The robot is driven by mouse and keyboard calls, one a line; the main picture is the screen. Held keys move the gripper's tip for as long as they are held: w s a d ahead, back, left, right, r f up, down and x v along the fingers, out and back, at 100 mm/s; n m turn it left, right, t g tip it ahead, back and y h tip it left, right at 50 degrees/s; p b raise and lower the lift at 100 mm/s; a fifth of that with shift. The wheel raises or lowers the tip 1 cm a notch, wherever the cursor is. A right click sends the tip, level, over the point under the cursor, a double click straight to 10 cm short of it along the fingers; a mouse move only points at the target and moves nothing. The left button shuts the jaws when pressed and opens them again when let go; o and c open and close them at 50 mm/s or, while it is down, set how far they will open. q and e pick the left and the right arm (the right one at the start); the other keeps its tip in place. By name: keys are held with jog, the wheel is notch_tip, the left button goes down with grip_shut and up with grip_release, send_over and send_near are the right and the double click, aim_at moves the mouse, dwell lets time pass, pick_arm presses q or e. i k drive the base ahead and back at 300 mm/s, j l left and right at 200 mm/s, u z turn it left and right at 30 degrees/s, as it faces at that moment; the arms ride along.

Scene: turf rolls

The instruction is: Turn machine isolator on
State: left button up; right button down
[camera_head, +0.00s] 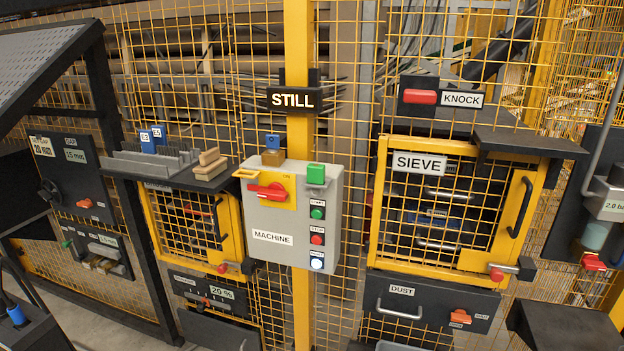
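The grey machine control box (256,255), labelled MACHINE, is fixed on the yellow post at the middle of the head view. Its isolator is a red rotary handle (268,191) on a yellow plate. The handle lies roughly horizontal, and an ON mark shows above it on the plate. A yellow tab (246,173) sticks out at the plate's upper left. A brass-coloured block with a blue top (272,157), perhaps a padlock, sits at the box's top edge, apart from the handle. Neither of my grippers shows.
The box also carries a green button (317,214), a red button (316,239) and a pale button (316,263). A green block (316,174) is at its top right. A STILL sign (294,100) hangs above. A shelf (180,178) juts out left; the SIEVE door (440,210) is right.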

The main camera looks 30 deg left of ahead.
aim_at(276, 191)
jog(key=j+u, duration=0.1)
jog(key=u, duration=0.35)
jog(key=j+u, duration=0.1)
jog(key=u, duration=0.35)
jog(key=i, duration=0.05)
